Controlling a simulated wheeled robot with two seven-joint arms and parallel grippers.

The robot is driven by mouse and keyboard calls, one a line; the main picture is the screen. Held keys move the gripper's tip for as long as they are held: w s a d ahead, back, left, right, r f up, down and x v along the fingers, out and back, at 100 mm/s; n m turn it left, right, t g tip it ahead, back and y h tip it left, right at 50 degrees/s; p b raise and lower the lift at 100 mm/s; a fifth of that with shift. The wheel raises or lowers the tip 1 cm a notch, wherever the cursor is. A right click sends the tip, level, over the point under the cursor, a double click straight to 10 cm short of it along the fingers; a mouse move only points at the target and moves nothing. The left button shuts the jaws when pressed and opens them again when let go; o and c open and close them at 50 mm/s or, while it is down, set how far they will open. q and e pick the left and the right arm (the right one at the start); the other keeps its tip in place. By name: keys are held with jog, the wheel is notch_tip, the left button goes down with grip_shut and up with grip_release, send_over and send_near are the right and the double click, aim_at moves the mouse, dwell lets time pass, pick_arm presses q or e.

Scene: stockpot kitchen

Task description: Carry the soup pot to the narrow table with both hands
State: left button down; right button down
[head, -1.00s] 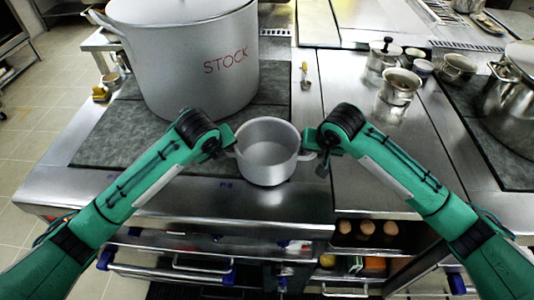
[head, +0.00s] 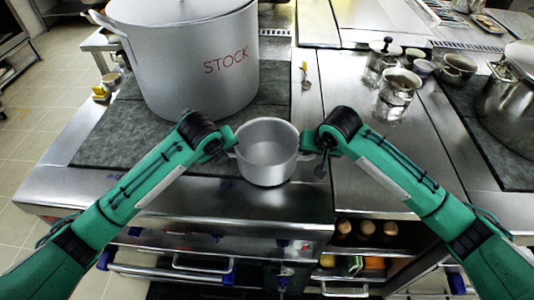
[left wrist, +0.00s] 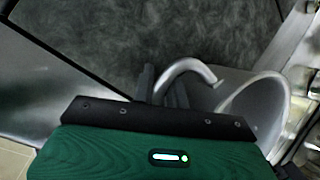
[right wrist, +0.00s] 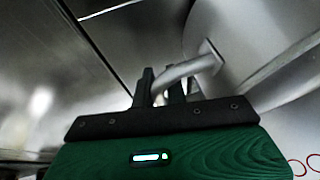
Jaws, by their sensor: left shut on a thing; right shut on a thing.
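The soup pot (head: 267,166) is a small, empty-looking silver pot with two side handles. It is upright between my grippers at the front edge of the stove in the head view. I cannot tell whether its base touches the worktop. My left gripper (head: 230,145) is shut on its left handle, and the handle (left wrist: 188,68) shows between the fingers in the left wrist view. My right gripper (head: 309,145) is shut on its right handle, and this handle (right wrist: 190,68) also shows in the right wrist view.
A large STOCK pot (head: 185,65) stands on the dark hob (head: 100,140) behind the left arm. Small metal pots (head: 398,90) and a large shiny pot (head: 515,105) stand to the right. Steel worktop (head: 350,85) lies right of the soup pot. Eggs (head: 366,228) sit on a shelf below.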

pick_arm(q)
jog(key=shift+w+a+r, duration=0.1)
jog(key=shift+a, duration=0.05)
pick_arm(e)
jog(key=shift+w+d+r, duration=0.1)
